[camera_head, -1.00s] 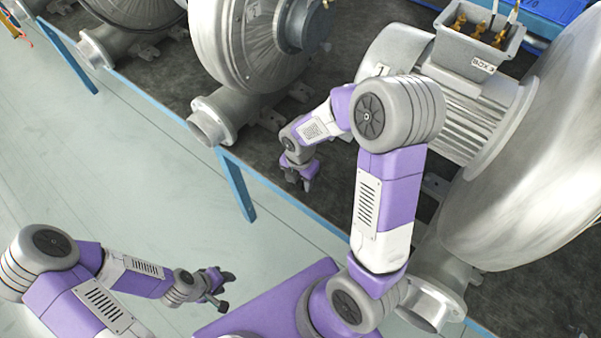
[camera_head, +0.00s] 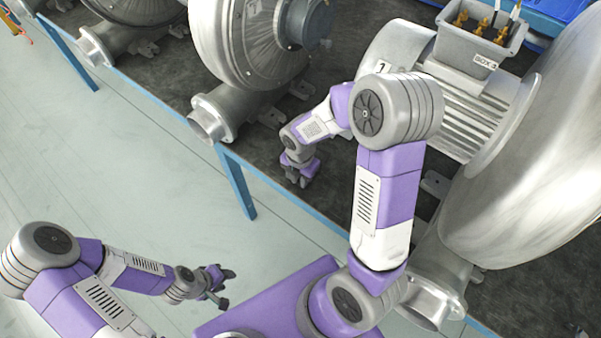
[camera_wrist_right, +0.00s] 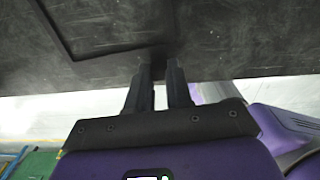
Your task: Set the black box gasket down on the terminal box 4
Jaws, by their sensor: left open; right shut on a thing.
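My right gripper (camera_head: 301,182) hangs low over the dark bench top, in front of the middle blower. In the right wrist view its two black fingers (camera_wrist_right: 165,75) are close together, shut on the black box gasket (camera_wrist_right: 120,50). The gasket is a thin dark frame running from the fingertips to the left and up out of the picture, hard to tell from the dark bench. My left gripper (camera_head: 220,285) is open and empty over the floor. Terminal box 4 cannot be made out; the one grey terminal box in view (camera_head: 478,50) bears a BOX 3 label.
A large blower with a motor (camera_head: 540,170) fills the right, close to my right arm. The middle blower (camera_head: 245,50) stands behind my right gripper, another (camera_head: 120,30) further left. The bench's blue front edge (camera_head: 280,188) lies near; the pale floor (camera_head: 110,160) is clear.

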